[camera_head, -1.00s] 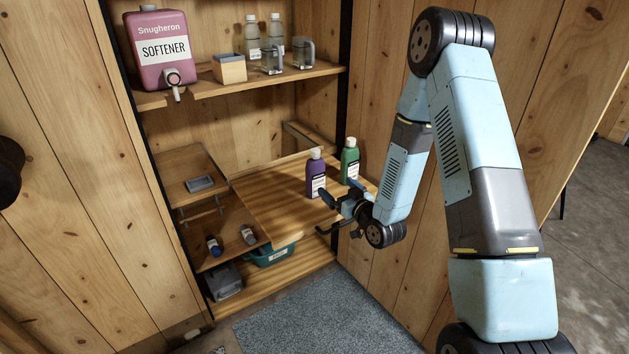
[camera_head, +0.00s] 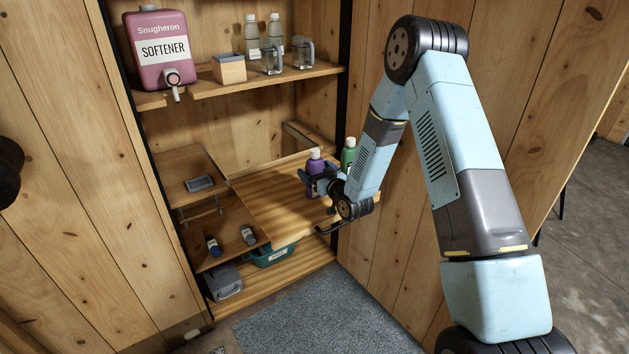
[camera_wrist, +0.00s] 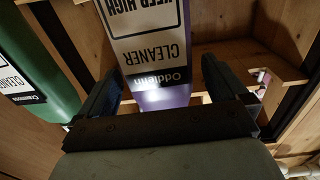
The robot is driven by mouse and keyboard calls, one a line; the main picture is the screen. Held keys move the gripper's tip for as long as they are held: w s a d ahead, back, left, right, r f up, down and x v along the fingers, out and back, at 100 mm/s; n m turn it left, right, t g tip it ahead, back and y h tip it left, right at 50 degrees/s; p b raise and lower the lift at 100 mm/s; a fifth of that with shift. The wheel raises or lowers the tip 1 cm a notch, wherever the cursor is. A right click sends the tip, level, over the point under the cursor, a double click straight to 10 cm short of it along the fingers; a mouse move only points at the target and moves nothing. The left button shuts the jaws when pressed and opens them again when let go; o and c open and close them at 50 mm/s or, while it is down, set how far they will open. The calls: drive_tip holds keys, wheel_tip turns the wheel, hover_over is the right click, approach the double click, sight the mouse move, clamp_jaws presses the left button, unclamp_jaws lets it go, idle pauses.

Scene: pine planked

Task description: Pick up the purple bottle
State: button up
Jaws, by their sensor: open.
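The purple bottle (camera_head: 314,168) has a white cap and stands upright on the middle wooden shelf (camera_head: 270,205). In the head view my gripper (camera_head: 320,184) is at the bottle and hides its lower part. In the wrist view the purple bottle (camera_wrist: 160,96), with a white "CLEANER" label, appears upside down between my gripper's two dark fingers (camera_wrist: 160,88). The fingers are open, one on each side of it, with a visible gap at the right finger. Whether the left finger touches it I cannot tell.
A green bottle (camera_head: 348,156) stands close on the right of the purple one; it also shows in the wrist view (camera_wrist: 38,80). An upper shelf (camera_head: 240,82) holds a pink softener container (camera_head: 160,48) and clear bottles. The shelf left of the purple bottle is clear.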

drive_tip(key=shift+w+a, duration=0.25)
drive_tip(key=shift+w, duration=0.2)
drive_tip(key=shift+c, duration=0.5)
drive_tip(key=c, duration=1.3)
drive_tip(key=shift+c, duration=0.6)
drive_tip(key=shift+r, duration=0.1)
